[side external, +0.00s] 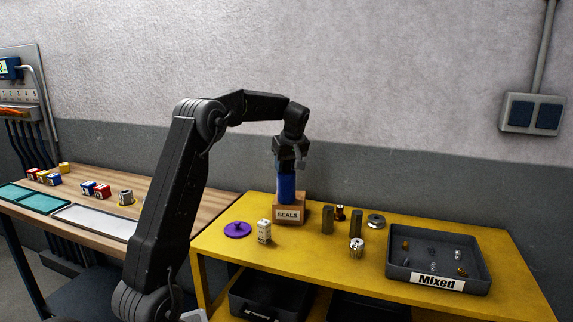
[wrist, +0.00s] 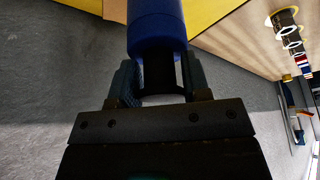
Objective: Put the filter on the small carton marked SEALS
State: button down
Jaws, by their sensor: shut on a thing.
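The filter (side external: 287,187) is a blue cylinder, upright, with its lower end at the top of the small carton marked SEALS (side external: 288,216). I cannot tell for sure whether its base rests on the carton or is just above it. My gripper (side external: 288,166) is above the carton, shut on the upper part of the filter. In the wrist view the blue filter (wrist: 157,32) sits between the two fingers of my gripper (wrist: 160,82). The carton is brown with a white label and stands on the yellow bench (side external: 350,262).
Close by stand a purple lidded disc (side external: 238,229), a pale block (side external: 264,231), dark cylinders (side external: 327,219), a silver part (side external: 356,248) and a metal ring (side external: 376,221). A grey tray marked Mixed (side external: 398,264) holds small parts at right. A wooden table (side external: 215,205) adjoins at left.

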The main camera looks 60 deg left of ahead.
jog(key=shift+f, duration=0.1)
jog(key=c, duration=0.6)
grip_release()
jog(key=v, duration=1.1)
jog(key=s+d+r+m+t, duration=0.25)
jog(key=d+m, duration=0.35)
jog(key=d, duration=0.8)
jog(key=s+d+f+m+t+h, duration=0.1)
jog(key=s+d+f+m, duration=0.3)
jog(key=s+d, duration=0.2)
jog(key=s+d+f+m+t+h, duration=0.1)
jog(key=s+d+f+m+h, duration=0.1)
jog(key=s+d+f+m, duration=0.2)
jog(key=s+d+f+m+t+h, duration=0.1)
jog(key=s+d+f+m, duration=0.3)
jog(key=s+d, duration=0.4)
jog(key=shift+s+d+h, duration=0.1)
jog(key=shift+d+h, duration=0.2)
jog(key=shift+d, duration=0.95)
